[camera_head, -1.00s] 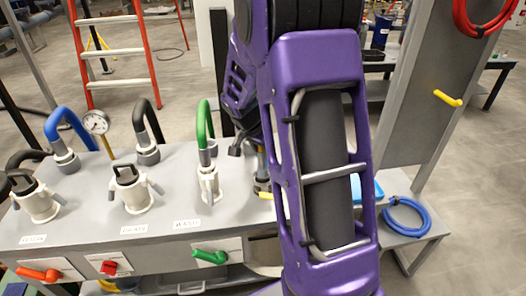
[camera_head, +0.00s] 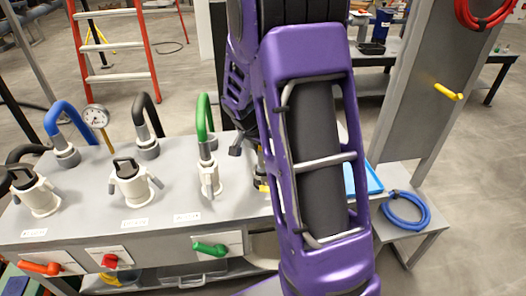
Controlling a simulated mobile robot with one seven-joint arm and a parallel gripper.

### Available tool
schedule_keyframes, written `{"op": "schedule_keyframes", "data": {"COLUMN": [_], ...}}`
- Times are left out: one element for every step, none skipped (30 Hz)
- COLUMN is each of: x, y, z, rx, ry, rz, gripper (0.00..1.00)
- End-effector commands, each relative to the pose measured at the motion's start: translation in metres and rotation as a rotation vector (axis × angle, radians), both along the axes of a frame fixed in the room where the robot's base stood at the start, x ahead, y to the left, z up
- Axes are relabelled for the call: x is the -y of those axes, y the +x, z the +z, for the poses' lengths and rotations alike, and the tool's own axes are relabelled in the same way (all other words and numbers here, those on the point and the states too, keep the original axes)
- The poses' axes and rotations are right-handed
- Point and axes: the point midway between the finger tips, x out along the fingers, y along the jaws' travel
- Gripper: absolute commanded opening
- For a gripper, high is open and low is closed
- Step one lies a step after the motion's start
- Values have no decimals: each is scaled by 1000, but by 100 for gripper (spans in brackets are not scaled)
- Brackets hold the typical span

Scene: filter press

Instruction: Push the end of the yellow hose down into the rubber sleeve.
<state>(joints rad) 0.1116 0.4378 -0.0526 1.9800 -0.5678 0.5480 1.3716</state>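My purple arm crosses the middle of the head view and hides most of the work spot. The wrist part of my arm comes down behind the forearm. Dark parts of my gripper (camera_head: 240,146) show just left of the forearm, above the bench; whether the fingers are open or shut cannot be seen. A small yellow piece (camera_head: 262,187) shows low beside the forearm, next to a grey fitting on the bench. I cannot tell whether it is the hose end. The rubber sleeve cannot be made out.
The grey bench (camera_head: 100,212) carries blue, black and green hoses (camera_head: 202,115) on fittings, a gauge (camera_head: 93,117) and coloured valve handles (camera_head: 210,249). A coiled blue hose (camera_head: 405,210) and a blue tray (camera_head: 374,180) lie at right. A grey post (camera_head: 425,90) stands beyond.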

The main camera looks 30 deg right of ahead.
Motion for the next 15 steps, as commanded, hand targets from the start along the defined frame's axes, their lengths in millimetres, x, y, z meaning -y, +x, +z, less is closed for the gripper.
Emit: {"op": "schedule_keyframes", "data": {"x": [0,0,0,0,0,0,0,0,0,0,0,0,0,0,0], "y": [0,0,0,0,0,0,0,0,0,0,0,0,0,0,0], "z": [0,0,0,0,0,0,0,0,0,0,0,0,0,0,1], "rx": [1,1,1,1,1,1,1,1,1,1,1,1,0,0,1], "ry": [0,0,0,0,0,0,0,0,1,0,1,0,0,0,0], "rz": [0,0,0,0,0,0,0,0,-1,0,-1,0,0,0,0], "gripper": [42,47,54,60,65,71,71,71,71,71,71,71,71,71,71]}}
